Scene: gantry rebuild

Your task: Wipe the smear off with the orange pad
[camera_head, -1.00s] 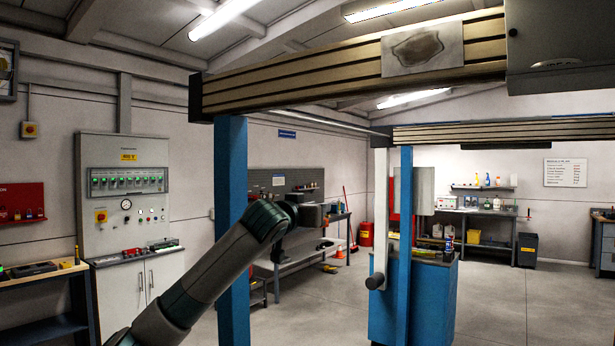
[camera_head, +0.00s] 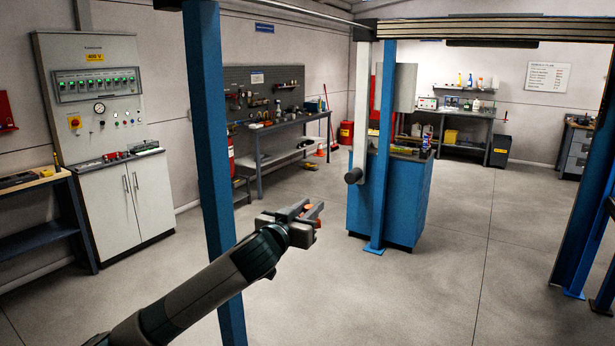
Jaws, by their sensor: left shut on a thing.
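My left gripper (camera_head: 314,209) is in the middle of the head view, its arm coming in from the lower left. It is shut on the orange pad (camera_head: 309,212), of which a small part shows between the fingers. The pad is in the air, clear of any surface that I can see. The smear is not in this view. My right gripper is not in view.
A blue gantry post (camera_head: 209,160) stands just left of my gripper, behind the arm. A blue cabinet (camera_head: 405,195) with a second blue post is beyond it. The gantry beam (camera_head: 480,30) crosses the top right. Open grey floor (camera_head: 400,300) lies below and right.

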